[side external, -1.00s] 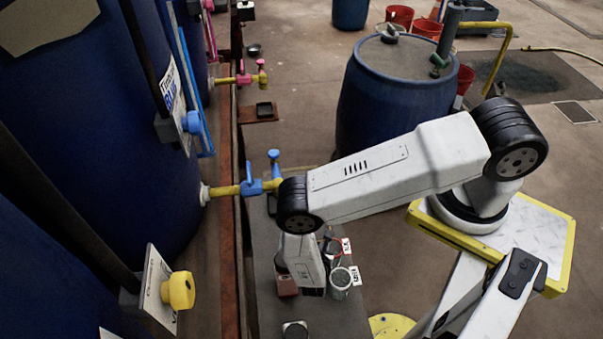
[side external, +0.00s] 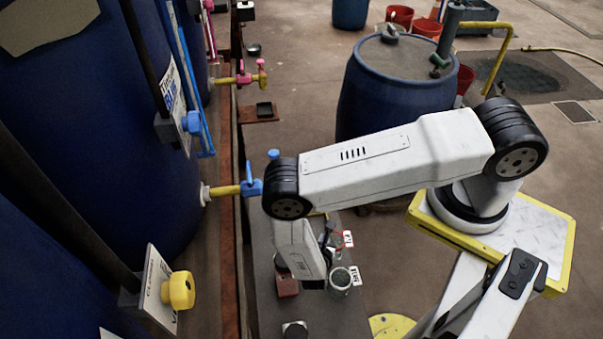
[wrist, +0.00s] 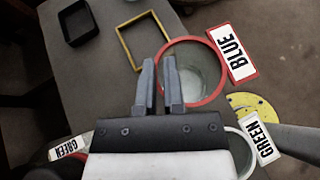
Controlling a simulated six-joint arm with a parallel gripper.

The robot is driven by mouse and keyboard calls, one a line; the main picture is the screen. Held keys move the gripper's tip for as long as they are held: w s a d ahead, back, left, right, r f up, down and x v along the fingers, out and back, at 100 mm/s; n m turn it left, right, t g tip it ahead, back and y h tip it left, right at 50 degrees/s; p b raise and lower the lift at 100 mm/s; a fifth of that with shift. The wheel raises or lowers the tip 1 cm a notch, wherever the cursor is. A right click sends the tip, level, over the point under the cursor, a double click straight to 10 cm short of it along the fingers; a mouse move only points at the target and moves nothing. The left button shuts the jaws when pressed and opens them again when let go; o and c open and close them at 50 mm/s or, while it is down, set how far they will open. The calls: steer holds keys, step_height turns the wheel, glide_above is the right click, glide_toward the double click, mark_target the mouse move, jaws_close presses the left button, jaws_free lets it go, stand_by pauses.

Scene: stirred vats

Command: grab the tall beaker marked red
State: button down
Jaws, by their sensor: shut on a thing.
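A clear beaker with a red rim (wrist: 219,90) and a white tag reading BLUE (wrist: 231,53) is in the wrist view, and its tag (side external: 347,238) shows in the side view. My gripper (wrist: 158,62) is shut on its near-left wall, one finger outside the rim and one inside. In the side view my gripper's fingers are mostly hidden behind my wrist. A white-rimmed beaker (side external: 341,280) with a GREEN tag (wrist: 261,140) stands close by, partly hidden by my gripper in the wrist view. I cannot tell the beakers' heights.
A yellow square frame (wrist: 121,43) and a black square tray (wrist: 67,38) lie beyond my gripper on the grey bench. Another GREEN tag (wrist: 70,147) is at lower left. Large blue vats (side external: 80,130) with taps stand left of the bench. A blue drum (side external: 385,100) stands behind my arm.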

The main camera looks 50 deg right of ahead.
steer(key=shift+r, duration=2.75)
